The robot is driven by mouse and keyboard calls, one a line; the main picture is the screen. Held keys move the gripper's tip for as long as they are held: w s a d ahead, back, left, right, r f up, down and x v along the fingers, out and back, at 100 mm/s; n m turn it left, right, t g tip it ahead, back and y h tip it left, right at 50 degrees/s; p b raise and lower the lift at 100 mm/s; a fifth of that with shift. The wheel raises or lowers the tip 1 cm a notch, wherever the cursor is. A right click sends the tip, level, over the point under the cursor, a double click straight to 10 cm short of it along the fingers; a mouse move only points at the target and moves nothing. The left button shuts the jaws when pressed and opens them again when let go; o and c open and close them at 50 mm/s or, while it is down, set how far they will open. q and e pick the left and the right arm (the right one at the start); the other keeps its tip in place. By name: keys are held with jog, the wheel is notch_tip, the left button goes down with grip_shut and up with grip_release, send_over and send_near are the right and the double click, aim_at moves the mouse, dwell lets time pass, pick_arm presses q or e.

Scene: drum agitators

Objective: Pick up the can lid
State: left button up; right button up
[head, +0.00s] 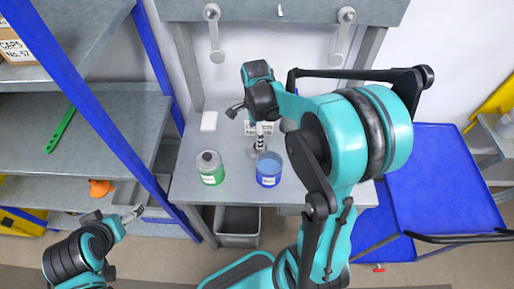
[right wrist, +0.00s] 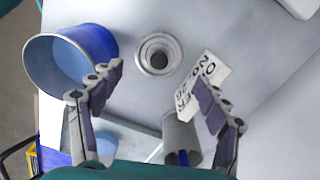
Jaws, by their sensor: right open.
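A round grey metal disc with a raised ring and dark centre (right wrist: 160,54), which looks like the can lid, lies on the grey table. In the head view it shows partly, just behind the blue can (head: 268,170). The blue can is open at the top and also shows at left in the right wrist view (right wrist: 92,50). My right gripper (right wrist: 160,76) is open and empty, its two fingers spread near the disc, not touching it. My left gripper (head: 133,213) is low at left, away from the table; its fingers are too small to read.
A green can (head: 210,168) stands left of the blue can. A printed label (right wrist: 197,90) and a grey cylinder (right wrist: 181,135) are close to the right fingers. A white block (head: 209,121) lies at the back left. A blue post (head: 100,125) borders the left.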

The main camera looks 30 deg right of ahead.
aim_at(252, 151)
jog(key=f+b, duration=0.1)
jog(key=f, duration=0.1)
jog(key=f+b, duration=0.1)
jog(key=f, duration=0.4)
jog(key=shift+d+f+b, duration=0.25)
jog(key=shift+f+b, duration=0.15)
jog(key=shift+s, duration=0.1)
jog(key=c, duration=0.6)
